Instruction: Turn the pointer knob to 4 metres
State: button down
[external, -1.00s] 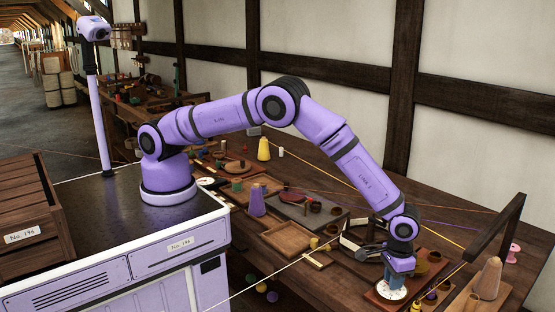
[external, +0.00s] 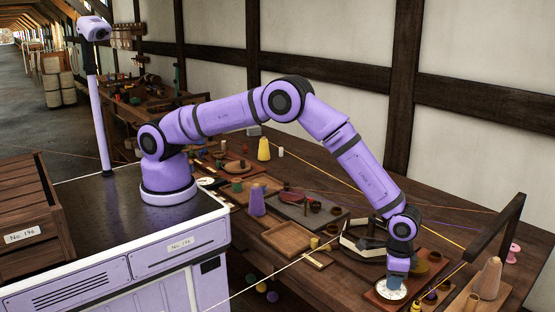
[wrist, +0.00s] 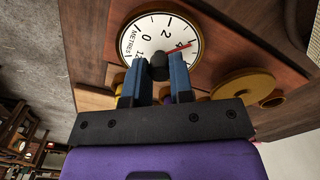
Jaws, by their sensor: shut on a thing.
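The dark pointer knob (wrist: 158,66) is at the dial's centre. Its red pointer (wrist: 180,48) reaches right and slightly up, over the 4 mark. My gripper (wrist: 157,75) has its blue fingers on either side of the knob and is shut on it. The fingers and knob hide the lower part of the dial.
A dark wooden frame (external: 496,226) and a tan cone (external: 487,278) stand right of the dial. An empty wooden tray (external: 287,238) lies to the left. Taut cords cross the bench. A brass-coloured disc (wrist: 243,84) is close on the right in the wrist view.

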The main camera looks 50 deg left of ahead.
jog(key=c, duration=1)
grip_release()
jog(key=shift+r, duration=0.1)
notch_tip(320, 180, up, 11)
jog(key=shift+f, duration=0.2)
